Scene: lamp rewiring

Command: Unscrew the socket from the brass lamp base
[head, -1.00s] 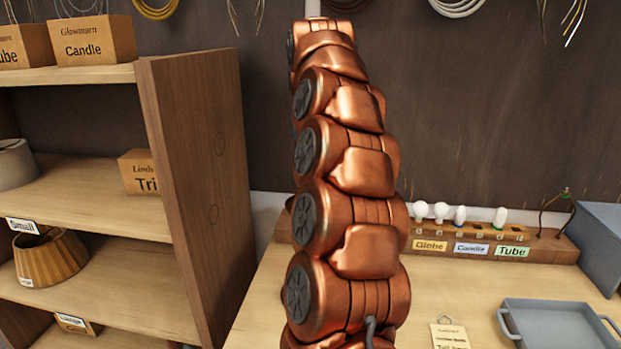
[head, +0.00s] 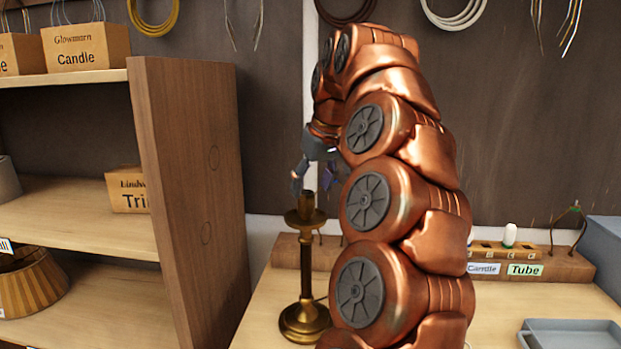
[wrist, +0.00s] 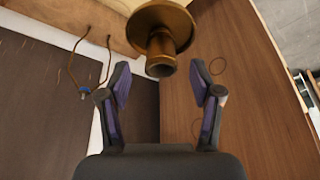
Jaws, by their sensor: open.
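The brass lamp base (head: 306,262) stands upright on the bench, with a round foot, a dark stem and a wide cup near the top. The brass socket (head: 306,203) is a short tube rising from that cup. In the wrist view the cup (wrist: 152,20) and the socket's open end (wrist: 161,62) show at the top centre. My gripper (head: 314,181) is just above the lamp's top. It is open, and its purple-padded fingers (wrist: 160,76) are spread on either side of the line of the socket, with nothing between them. My arm hides the bench behind.
A wooden bulb rack (head: 555,262) with Candle and Tube labels stands at the bench's back. A blue-grey tray (head: 570,335) lies at the front right. A wooden shelf unit (head: 190,200) rises close on the left. Cable coils (head: 155,14) hang on the wall.

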